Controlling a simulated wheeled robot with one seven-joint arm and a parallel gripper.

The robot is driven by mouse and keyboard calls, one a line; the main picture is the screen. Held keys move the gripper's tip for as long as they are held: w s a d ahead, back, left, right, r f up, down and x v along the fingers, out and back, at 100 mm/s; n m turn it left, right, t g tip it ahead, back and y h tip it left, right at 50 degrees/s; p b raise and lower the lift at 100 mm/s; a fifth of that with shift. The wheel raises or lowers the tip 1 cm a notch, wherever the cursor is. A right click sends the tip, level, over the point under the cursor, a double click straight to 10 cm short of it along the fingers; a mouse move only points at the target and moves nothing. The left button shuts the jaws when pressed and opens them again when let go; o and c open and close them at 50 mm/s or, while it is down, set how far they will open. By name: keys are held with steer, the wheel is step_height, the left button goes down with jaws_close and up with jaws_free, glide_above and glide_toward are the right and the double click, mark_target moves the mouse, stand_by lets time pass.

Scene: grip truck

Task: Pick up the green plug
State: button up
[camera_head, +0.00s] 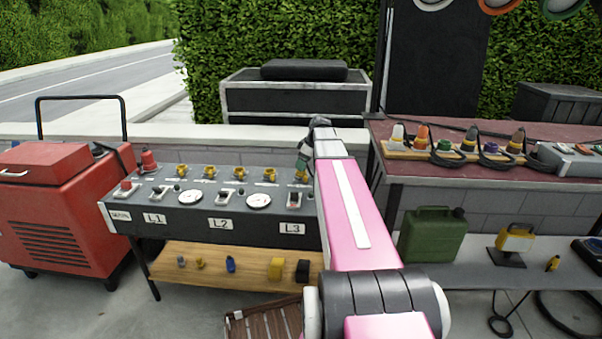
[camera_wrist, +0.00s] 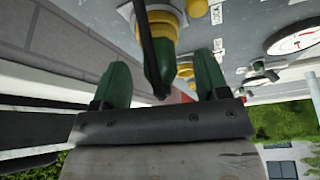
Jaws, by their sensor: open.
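In the wrist view, a dark green plug-like piece (camera_wrist: 153,68) stands at a yellow socket on the grey panel, with a black strip across it. My gripper (camera_wrist: 161,60) is open, with one green finger on each side of this piece; I cannot tell whether they touch it. In the head view, my gripper (camera_head: 303,157) is over the right end of the panel, above a yellow socket (camera_head: 300,176), and the piece cannot be told apart from the fingers there. Another green plug (camera_head: 445,146) sits in the wooden rack on the right table.
The sloped control panel (camera_head: 180,215) carries yellow sockets, gauges and switches. A red plug (camera_head: 148,160) stands at its left. The wooden rack (camera_head: 400,151) holds several coloured plugs with black cables. A green jerry can (camera_head: 431,235) stands on the right lower shelf. A red generator (camera_head: 45,205) is at left.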

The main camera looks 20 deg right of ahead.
steer(key=x, duration=0.2)
steer(key=shift+a+f, duration=0.1)
steer(key=shift+f, duration=0.1)
steer(key=c, duration=1)
